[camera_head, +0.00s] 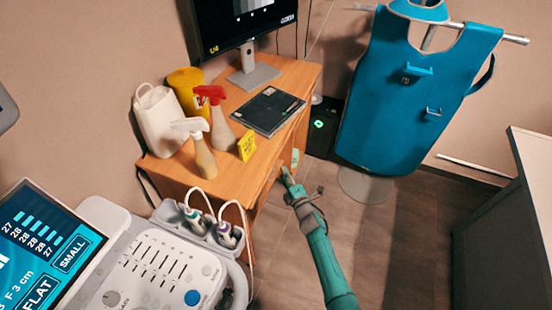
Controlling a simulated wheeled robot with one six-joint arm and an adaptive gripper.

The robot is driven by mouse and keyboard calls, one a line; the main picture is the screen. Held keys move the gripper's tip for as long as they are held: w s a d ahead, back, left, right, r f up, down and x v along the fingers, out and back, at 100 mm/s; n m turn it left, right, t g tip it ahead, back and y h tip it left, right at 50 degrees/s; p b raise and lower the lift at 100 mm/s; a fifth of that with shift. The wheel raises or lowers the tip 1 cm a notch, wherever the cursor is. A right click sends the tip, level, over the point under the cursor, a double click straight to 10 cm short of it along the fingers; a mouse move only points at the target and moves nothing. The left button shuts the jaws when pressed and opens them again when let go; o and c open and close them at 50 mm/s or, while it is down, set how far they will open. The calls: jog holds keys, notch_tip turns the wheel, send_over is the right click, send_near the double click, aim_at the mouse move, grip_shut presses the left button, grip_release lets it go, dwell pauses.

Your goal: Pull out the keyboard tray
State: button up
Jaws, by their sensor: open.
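The orange wooden desk (232,178) stands against the wall at the left centre. The keyboard tray is hard to make out; it seems to lie in the shadow under the desk's front edge, partly hidden by the desktop and my gripper. My teal arm reaches up from the bottom, and my gripper (286,174) is at the desk's front edge, near its middle. The gripper is open, with nothing seen between its fingers. I cannot tell whether it touches the desk or the tray.
A monitor (249,60), dark flat device (267,111), yellow block (246,146), spray bottles (216,128) and white jug (158,118) are on the desk. An ultrasound console (150,270) stands close at left. A teal apron (410,95) hangs behind. Floor right of my arm is clear.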

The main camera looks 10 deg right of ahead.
jog(key=shift+w+a, duration=0.25)
jog(key=shift+w, duration=1.3)
jog(key=shift+w+a, duration=0.2)
jog(key=shift+w, duration=1.3)
jog(key=shift+w+a, duration=0.25)
jog(key=shift+w, duration=1.3)
grip_shut()
